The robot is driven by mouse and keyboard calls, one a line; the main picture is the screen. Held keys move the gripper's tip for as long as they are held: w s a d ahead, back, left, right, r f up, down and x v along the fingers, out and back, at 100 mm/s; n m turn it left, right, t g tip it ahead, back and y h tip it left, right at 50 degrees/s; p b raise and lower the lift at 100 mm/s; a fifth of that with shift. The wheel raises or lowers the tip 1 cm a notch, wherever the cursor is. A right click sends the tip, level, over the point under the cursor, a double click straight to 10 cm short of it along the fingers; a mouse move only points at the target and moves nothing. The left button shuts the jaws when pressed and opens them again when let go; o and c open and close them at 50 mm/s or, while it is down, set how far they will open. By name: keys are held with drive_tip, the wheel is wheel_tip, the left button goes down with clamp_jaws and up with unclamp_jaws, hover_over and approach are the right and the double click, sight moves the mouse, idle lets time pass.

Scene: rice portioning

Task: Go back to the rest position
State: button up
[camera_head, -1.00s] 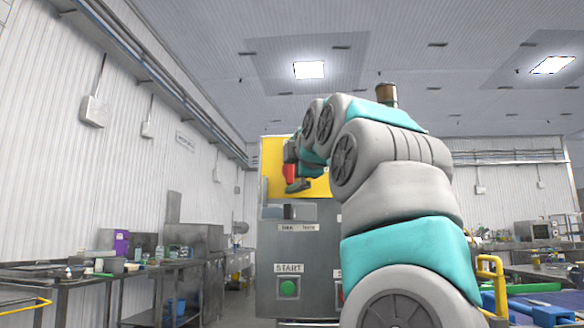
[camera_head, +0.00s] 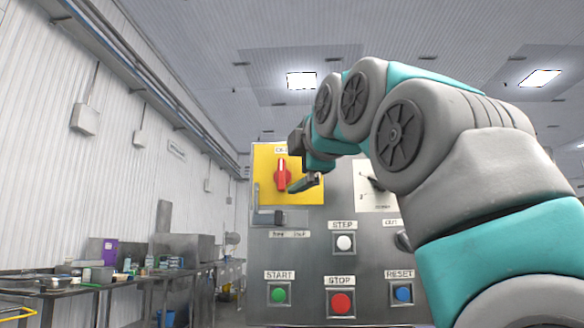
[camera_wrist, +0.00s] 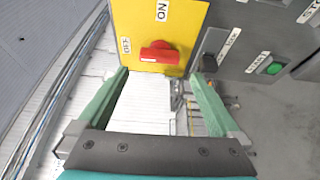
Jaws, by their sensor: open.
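My gripper (camera_head: 308,165) is open and empty. It hangs in front of the right part of a yellow plate (camera_head: 265,155) on a grey control panel (camera_head: 320,255). The plate carries a red rotary knob (camera_head: 281,175), which stands vertical in the head view. In the wrist view the red knob (camera_wrist: 159,53) lies beyond the fingertips of my gripper (camera_wrist: 160,75), apart from them. Its long side runs towards the OFF label (camera_wrist: 126,45); the ON label (camera_wrist: 162,11) is to the side. My arm covers the panel's right part.
The panel has a green START button (camera_head: 278,294), a red STOP button (camera_head: 341,302), a blue RESET button (camera_head: 403,293) and a white STEP button (camera_head: 344,242). A metal bench (camera_head: 75,284) with clutter runs along the left wall.

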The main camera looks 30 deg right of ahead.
idle(0.4)
drive_tip(key=w+a+f+m+g+y, duration=0.1)
drive_tip(key=a+f+m+g+y, duration=0.3)
drive_tip(key=f, duration=1.5)
drive_tip(key=a+f+m+g+h, duration=0.1)
drive_tip(key=a+f+g, duration=0.6)
drive_tip(key=f, duration=1.2)
drive_tip(key=s+a+f+m+g, duration=0.1)
drive_tip(key=s+f+m+g, duration=0.3)
drive_tip(key=s+f, duration=0.9)
drive_tip(key=s+a+f+m+g, duration=0.2)
drive_tip(key=s+f+m+g, duration=0.2)
drive_tip(key=s+f, duration=0.9)
wheel_tip(320, 180, down, 6)
drive_tip(key=m, duration=0.2)
drive_tip(key=shift+s+m+y, duration=0.15)
drive_tip(key=shift+m+y, duration=0.25)
drive_tip(key=shift+r, duration=0.1)
drive_tip(key=shift+c, duration=0.2)
